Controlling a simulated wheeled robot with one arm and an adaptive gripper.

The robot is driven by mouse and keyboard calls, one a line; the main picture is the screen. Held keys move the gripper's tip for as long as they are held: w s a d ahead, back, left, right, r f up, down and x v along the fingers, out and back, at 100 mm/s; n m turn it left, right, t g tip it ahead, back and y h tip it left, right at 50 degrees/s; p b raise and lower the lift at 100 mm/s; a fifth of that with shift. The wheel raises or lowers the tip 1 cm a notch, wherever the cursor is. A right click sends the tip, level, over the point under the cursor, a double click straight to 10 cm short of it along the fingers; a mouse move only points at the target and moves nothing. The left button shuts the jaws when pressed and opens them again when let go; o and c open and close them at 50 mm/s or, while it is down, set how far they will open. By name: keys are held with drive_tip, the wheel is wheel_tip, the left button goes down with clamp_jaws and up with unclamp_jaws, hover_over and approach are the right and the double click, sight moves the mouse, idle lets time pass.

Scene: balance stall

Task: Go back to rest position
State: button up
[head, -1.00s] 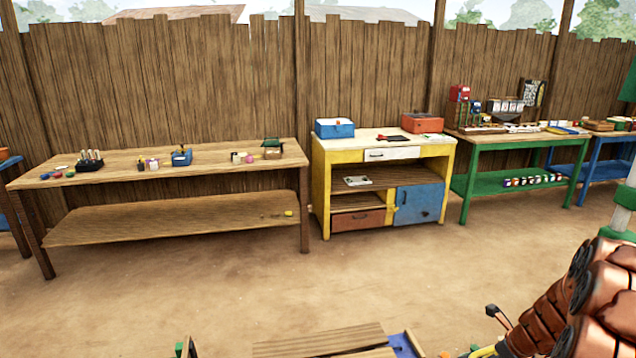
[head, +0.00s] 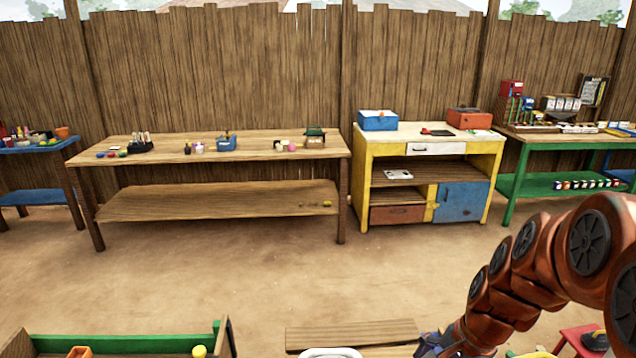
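My brown segmented arm rises at the right side of the head view and bends down toward the bottom edge. Its lower end reaches a cluttered spot at the bottom, where my gripper cannot be made out clearly. I cannot tell whether it holds anything. No marker of a rest position shows.
A long wooden table (head: 240,150) with small items stands against the fence. Right of it are a yellow cabinet (head: 362,180) and a green table (head: 515,185); a blue table (head: 30,195) is far left. A green-edged wooden tray (head: 130,343) and planks (head: 350,334) lie in front. The dirt floor between is clear.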

drive_tip(key=s+a+r+n+g+h, duration=0.1)
drive_tip(key=s+a+r+n, duration=0.1)
drive_tip(key=s+n, duration=0.4)
drive_tip(key=s+a+r+n+g+h, duration=0.1)
drive_tip(key=s+n, duration=0.5)
drive_tip(key=s, duration=0.6)
drive_tip(key=shift+a+r+g+h, duration=0.3)
drive_tip(key=shift+a+r, duration=0.05)
drive_tip(key=shift+r, duration=0.15)
drive_tip(key=shift+s, duration=0.1)
